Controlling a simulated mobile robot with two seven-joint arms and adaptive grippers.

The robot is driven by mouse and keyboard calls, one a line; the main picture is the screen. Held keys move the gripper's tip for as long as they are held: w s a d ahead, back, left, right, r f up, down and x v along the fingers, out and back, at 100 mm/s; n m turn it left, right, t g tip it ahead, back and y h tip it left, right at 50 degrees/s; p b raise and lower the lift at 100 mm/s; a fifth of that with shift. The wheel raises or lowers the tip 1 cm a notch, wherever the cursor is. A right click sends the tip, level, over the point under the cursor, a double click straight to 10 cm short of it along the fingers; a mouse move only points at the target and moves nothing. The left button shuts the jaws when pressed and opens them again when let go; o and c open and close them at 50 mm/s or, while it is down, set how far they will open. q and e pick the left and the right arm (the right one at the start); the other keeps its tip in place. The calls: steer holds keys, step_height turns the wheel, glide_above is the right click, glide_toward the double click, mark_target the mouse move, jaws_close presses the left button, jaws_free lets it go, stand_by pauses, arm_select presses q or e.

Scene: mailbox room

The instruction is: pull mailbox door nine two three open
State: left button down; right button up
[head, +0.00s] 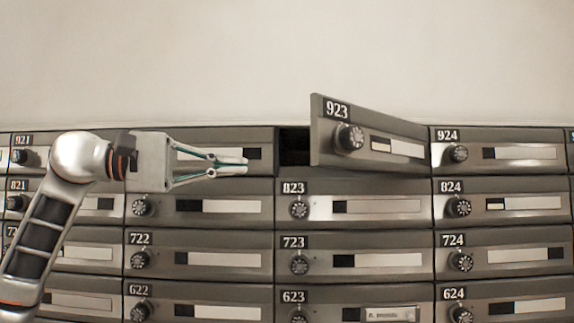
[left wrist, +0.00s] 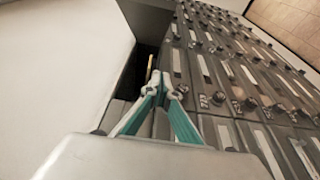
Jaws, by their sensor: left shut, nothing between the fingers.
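Mailbox door 923 (head: 372,142) is in the top row of the head view. It stands ajar, its left edge swung out toward me and its right side by box 924. A dark opening (head: 293,146) shows to its left. The door carries a round dial knob (head: 350,138) and a label slot. My left gripper (head: 245,165) is shut and empty, in front of the door left of 923, its tips just short of the opening. In the left wrist view the shut fingertips (left wrist: 161,78) point toward a dark gap (left wrist: 140,70). My right gripper is not in view.
Closed mailbox doors fill the rows around and below, such as 924 (head: 500,153), 823 (head: 380,208) and 824 (head: 520,203), each with a protruding knob. The wall (head: 290,60) above the boxes is bare.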

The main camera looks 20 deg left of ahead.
arm_select(q)
steer(key=w+d+p, duration=0.1)
steer(key=d, duration=0.9)
steer(key=shift+w, duration=0.4)
steer(key=shift+a, duration=0.1)
steer(key=shift+s, duration=0.15)
